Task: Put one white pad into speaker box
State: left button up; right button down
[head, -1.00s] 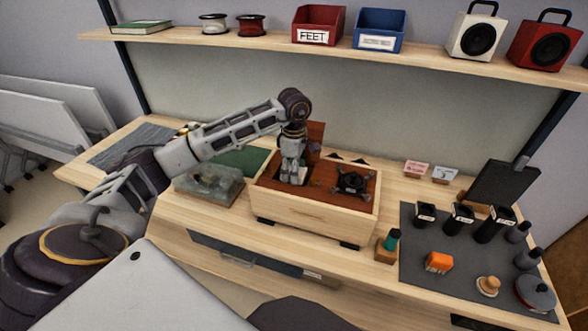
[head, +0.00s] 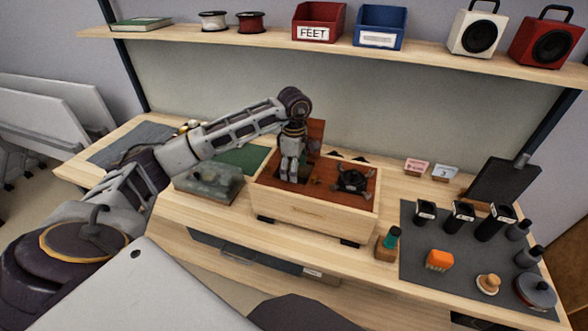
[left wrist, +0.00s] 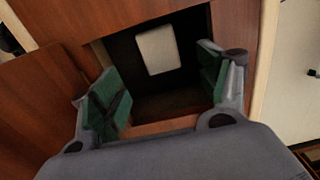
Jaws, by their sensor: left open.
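The speaker box (head: 300,212) is a pale wooden case with a reddish-brown top, standing on the table. My left gripper (head: 289,180) points down at the left opening of its top. In the left wrist view the gripper (left wrist: 160,95) is open, with green-lined fingers apart at either side of the dark opening. A white pad (left wrist: 157,50) lies inside the box, beyond the fingertips and apart from them. In the head view this pad is hidden. My right gripper is not in view.
A dark part (head: 353,181) sits on the box's right side. A greyish see-through container (head: 209,184) stands left of the box. A dark mat (head: 455,285) at right holds several tools and an orange block (head: 439,260). A shelf (head: 420,56) runs above.

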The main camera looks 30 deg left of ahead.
pick_arm(q)
notch_tip(320, 180, up, 12)
dwell(0.8)
jog(key=shift+f, duration=0.1)
dwell(1.2)
